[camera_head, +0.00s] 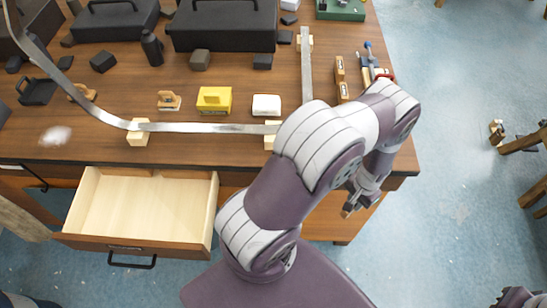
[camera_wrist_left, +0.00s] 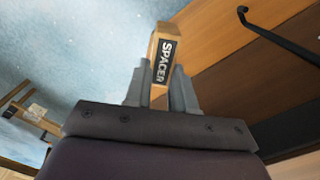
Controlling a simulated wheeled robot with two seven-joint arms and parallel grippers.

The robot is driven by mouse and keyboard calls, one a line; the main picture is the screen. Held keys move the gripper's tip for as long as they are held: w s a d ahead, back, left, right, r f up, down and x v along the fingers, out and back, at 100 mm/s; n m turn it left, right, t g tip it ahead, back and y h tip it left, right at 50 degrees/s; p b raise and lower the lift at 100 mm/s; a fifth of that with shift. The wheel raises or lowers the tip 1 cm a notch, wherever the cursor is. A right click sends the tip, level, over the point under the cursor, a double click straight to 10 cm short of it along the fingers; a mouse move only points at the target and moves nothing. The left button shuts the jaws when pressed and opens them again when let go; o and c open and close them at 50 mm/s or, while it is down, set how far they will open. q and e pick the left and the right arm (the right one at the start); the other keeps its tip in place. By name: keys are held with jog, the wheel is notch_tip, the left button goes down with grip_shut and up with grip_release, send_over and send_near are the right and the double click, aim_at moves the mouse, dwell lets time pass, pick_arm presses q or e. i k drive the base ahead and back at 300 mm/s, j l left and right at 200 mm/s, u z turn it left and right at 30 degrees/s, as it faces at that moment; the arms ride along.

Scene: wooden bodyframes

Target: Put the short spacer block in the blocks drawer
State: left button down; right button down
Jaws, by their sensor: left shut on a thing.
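My left gripper (camera_head: 351,205) is low beside the table's front right side, to the right of the open drawer. In the left wrist view the left gripper (camera_wrist_left: 161,92) is shut on the short spacer block (camera_wrist_left: 161,62), a light wooden block with a black "SPACER" label. The block sticks out beyond the fingertips, and its lower part is hidden between them. In the head view it is too small to make out clearly. An open drawer (camera_head: 88,188) with pale wooden walls stands out at the front left. Its visible inside is empty. My right gripper is not in view.
The wooden table (camera_head: 215,60) holds black cases, a yellow block (camera_head: 214,100), a white block (camera_head: 266,105) and a long curved metal strip (camera_head: 200,128) along its front. Two labelled wooden blocks (camera_head: 340,70) stand at the right. A dark handle (camera_wrist_left: 280,36) is near the gripper. Blue floor lies right.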

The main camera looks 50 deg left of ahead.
aim_at(146, 220)
jog(key=k+j, duration=0.15)
jog(key=k, duration=0.45)
jog(key=k+j, duration=0.15)
jog(key=k, duration=0.45)
jog(key=k+j, duration=0.15)
jog(key=k, duration=0.5)
